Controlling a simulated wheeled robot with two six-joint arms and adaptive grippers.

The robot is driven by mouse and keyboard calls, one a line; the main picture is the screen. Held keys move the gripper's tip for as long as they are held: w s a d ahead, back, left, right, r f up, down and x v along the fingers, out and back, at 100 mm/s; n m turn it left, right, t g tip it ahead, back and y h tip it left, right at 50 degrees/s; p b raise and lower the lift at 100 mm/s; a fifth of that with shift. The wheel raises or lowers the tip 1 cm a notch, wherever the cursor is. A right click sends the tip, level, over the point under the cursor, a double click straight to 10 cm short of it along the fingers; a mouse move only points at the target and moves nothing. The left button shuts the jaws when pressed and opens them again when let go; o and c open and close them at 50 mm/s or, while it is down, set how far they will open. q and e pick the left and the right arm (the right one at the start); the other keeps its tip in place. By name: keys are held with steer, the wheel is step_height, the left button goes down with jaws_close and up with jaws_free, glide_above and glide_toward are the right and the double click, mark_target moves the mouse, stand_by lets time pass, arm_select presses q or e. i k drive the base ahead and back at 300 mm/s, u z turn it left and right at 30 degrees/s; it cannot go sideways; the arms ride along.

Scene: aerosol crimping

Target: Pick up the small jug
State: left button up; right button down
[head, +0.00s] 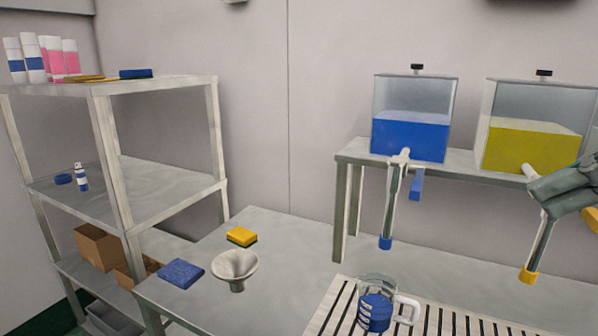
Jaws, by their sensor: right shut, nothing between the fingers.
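A small clear jug (376,312) with a pale handle on its right side stands upright on the slatted rack (318,322) at the bottom of the head view. Blue shows in its lower part. My right gripper (541,186) comes in from the right edge, shut and empty. It is well above and to the right of the jug, beside the tap of the yellow tank. Part of it is cut off by the picture edge. My left gripper is not in view.
A blue-filled tank (410,136) and a yellow-filled tank (530,146) stand on a raised shelf, with taps hanging down. A funnel (236,266), a yellow sponge (242,236) and a blue cloth (180,273) lie left of the jug. Shelving (165,190) stands at the left.

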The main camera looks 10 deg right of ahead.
mark_target(388, 308)
steer(key=u, duration=0.05)
steer(key=k, duration=1.65)
